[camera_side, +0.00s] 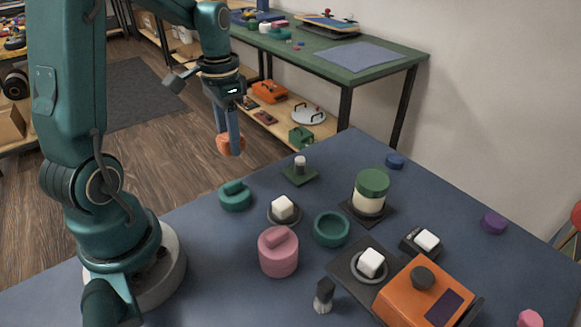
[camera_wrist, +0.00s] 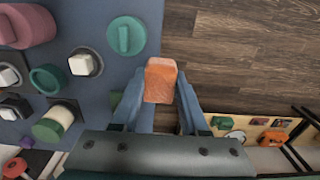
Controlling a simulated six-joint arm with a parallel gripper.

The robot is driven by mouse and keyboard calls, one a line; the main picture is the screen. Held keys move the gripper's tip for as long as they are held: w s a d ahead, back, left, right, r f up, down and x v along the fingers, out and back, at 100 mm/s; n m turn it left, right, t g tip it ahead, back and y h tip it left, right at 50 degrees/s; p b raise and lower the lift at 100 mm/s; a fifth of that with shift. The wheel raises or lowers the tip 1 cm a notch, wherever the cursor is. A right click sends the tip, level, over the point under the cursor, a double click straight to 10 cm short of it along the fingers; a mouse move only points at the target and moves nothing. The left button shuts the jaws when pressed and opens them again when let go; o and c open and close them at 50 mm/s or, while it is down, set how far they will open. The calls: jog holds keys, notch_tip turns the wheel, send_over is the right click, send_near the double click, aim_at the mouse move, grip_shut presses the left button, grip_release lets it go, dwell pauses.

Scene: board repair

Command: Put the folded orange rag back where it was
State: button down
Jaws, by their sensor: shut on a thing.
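My gripper (camera_side: 231,136) is shut on the folded orange rag (camera_side: 230,146). It holds the rag up in the air at the far left edge of the blue table (camera_side: 340,153), by the wooden floor. In the wrist view the orange rag (camera_wrist: 160,80) sits between the two fingers of my gripper (camera_wrist: 160,95), partly over the floor and close to the table edge. The rag looks like a small block with its lower end free.
A teal lidded piece (camera_side: 235,196) and a green plate with a small white-topped post (camera_side: 300,172) are nearest the rag. A pink pot (camera_side: 278,252), a green-lidded jar (camera_side: 370,193) and an orange device (camera_side: 421,293) stand farther in. The table's back right has free room.

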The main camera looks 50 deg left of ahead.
send_over(263, 183)
notch_tip(263, 183, down, 4)
jog(key=shift+r, duration=0.15)
jog(key=shift+f, duration=1.95)
jog(key=shift+f, duration=0.1)
jog(key=shift+c, duration=2.1)
grip_release()
